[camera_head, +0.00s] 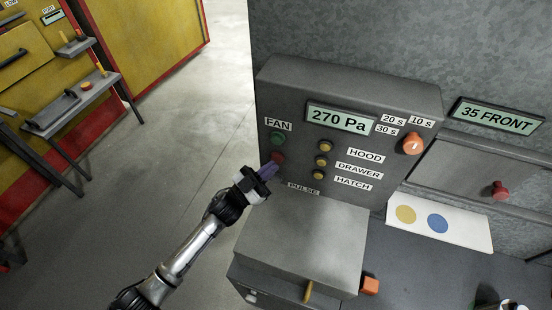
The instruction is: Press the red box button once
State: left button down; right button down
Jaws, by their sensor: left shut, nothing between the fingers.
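The grey control box (337,88) stands right of centre, with a display reading 270 Pa. Under its FAN label are a green button (277,138) and, just below, a dark red button (278,157). My left gripper (270,168) comes in from the lower left. Its purple fingers are shut and empty, with the tips at the lower edge of the red button. The tips partly cover that button, and I cannot tell whether they touch it. My right gripper is not in view.
Several yellow buttons (323,161) and an orange knob (412,144) are on the same panel. A grey block (300,240) juts out below it. Open floor is at left.

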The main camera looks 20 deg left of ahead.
pick_arm(q)
jog(key=shift+s, duration=0.4)
jog(key=s+p, duration=0.2)
jog(key=s, duration=0.3)
jog(key=shift+p, duration=0.35)
dwell(0.8)
